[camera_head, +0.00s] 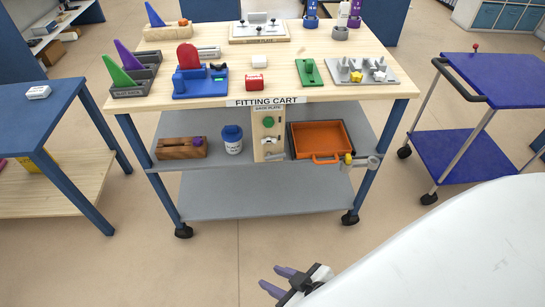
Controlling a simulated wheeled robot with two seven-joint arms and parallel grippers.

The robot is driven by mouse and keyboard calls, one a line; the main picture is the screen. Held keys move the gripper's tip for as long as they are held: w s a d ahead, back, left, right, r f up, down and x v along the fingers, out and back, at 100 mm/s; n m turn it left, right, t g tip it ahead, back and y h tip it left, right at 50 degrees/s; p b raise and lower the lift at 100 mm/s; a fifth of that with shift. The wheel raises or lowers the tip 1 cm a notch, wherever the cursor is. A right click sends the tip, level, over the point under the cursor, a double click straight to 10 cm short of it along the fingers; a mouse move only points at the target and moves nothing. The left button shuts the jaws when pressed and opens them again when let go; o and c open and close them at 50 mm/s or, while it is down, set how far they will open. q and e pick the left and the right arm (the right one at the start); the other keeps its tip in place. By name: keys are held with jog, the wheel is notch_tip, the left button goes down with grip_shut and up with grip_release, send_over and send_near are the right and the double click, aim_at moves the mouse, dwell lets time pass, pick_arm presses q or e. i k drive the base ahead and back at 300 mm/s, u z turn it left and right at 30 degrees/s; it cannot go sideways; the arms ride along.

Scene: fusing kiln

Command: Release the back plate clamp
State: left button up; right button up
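A tan upright plate (258,145) stands at the middle of the cart's lower shelf. The small label at its top seems to read "BACK PLATE". It carries a green round knob (268,122) and small pale metal parts (271,140) below it; which part is the clamp, and its state, is too small to tell. My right gripper (270,277) is at the bottom of the view, low in front of the cart and apart from the plate. Its two purple fingers are spread with nothing between them. My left gripper is not in view.
The fitting cart (350,92) holds several fixtures on top. An orange tray (318,128) sits right of the plate; a blue-lidded jar (232,147) and a wooden block (181,153) sit left. A blue trolley (500,85) stands right, a blue table (30,115) left. Floor before the cart is clear.

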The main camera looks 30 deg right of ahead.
aim_at(270, 157)
jog(key=z, duration=0.1)
jog(key=k, duration=0.35)
jog(key=u, duration=0.95)
jog(key=i, duration=0.9)
jog(key=z, duration=1.3)
